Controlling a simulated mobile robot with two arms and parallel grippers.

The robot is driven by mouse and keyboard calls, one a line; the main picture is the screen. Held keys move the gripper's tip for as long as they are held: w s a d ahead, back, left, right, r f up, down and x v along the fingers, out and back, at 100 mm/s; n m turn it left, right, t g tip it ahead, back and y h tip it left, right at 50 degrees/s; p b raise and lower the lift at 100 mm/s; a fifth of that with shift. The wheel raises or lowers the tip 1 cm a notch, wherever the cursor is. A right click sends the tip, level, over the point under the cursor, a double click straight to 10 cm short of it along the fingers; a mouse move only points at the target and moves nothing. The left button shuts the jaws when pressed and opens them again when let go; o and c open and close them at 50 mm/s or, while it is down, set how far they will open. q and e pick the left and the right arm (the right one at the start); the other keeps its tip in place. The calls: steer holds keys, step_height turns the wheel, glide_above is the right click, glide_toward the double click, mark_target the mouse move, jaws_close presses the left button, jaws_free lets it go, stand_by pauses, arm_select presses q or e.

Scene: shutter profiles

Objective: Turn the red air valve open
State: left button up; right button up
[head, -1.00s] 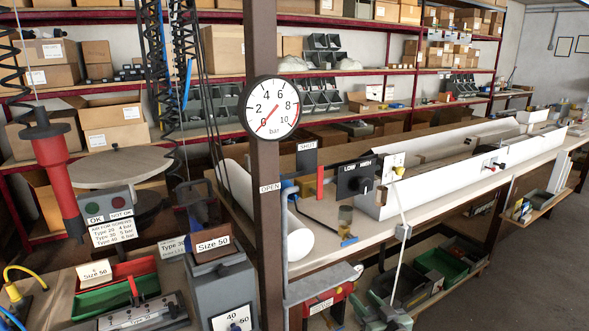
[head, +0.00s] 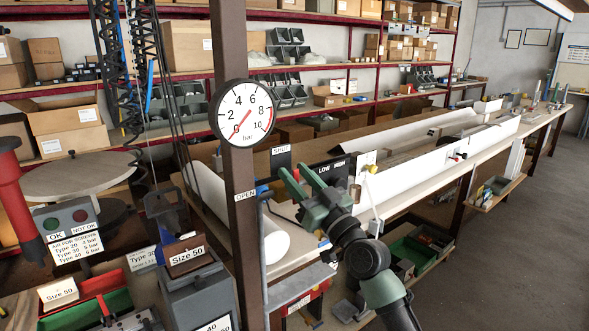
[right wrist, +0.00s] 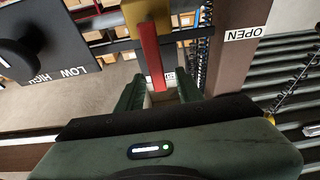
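The red valve lever (right wrist: 150,58) shows in the right wrist view, attached to a yellowish body (right wrist: 148,12). My right gripper (right wrist: 159,92) is open, with its two green fingers on either side of the lever's free end. I cannot tell whether either finger touches it. In the head view my right gripper (head: 290,174) is at the post, by the SHUT label (head: 281,158), and mostly hides the lever. The OPEN label (head: 246,195) is lower on the post. The pressure gauge (head: 243,112) has its needle near 0. My left gripper is not in view.
The brown post (head: 229,60) stands close left of my right gripper. A black LOW/HIGH knob panel (head: 332,168) is just right of it. A white roll (head: 272,243) and long white profiles (head: 420,170) lie on the bench behind. Open floor (head: 520,240) lies to the right.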

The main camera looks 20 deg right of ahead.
steer(key=shift+w+a+r, duration=0.1)
steer(key=shift+w+r, duration=0.05)
steer(key=shift+w, duration=0.15)
jaws_close()
stand_by(1.3)
